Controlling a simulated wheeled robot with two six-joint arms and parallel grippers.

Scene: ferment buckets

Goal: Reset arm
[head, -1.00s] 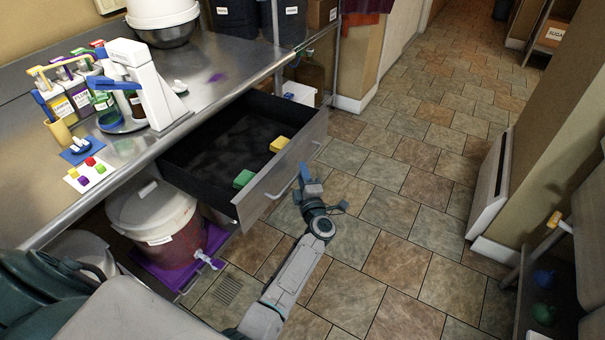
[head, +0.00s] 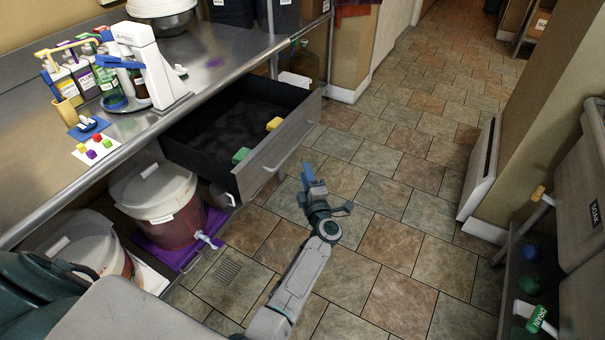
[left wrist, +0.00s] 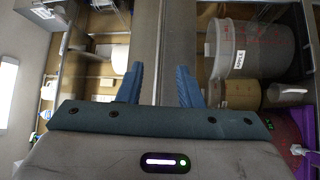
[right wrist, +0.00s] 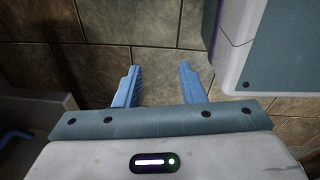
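My left arm reaches into the head view from the bottom, and its gripper (head: 308,178) is over the tiled floor, just right of the open drawer's handle (head: 275,163). It looks apart from the handle. In the left wrist view its two blue fingers (left wrist: 160,88) are apart with nothing between them. My right gripper is outside the head view. In the right wrist view its blue fingers (right wrist: 156,86) are apart and empty, above floor tiles.
The open drawer (head: 253,168) juts out from under the steel counter, with a green block (head: 241,155) and a yellow block (head: 273,124). Lidded buckets (head: 155,190) stand below the counter. The tiled floor between is clear.

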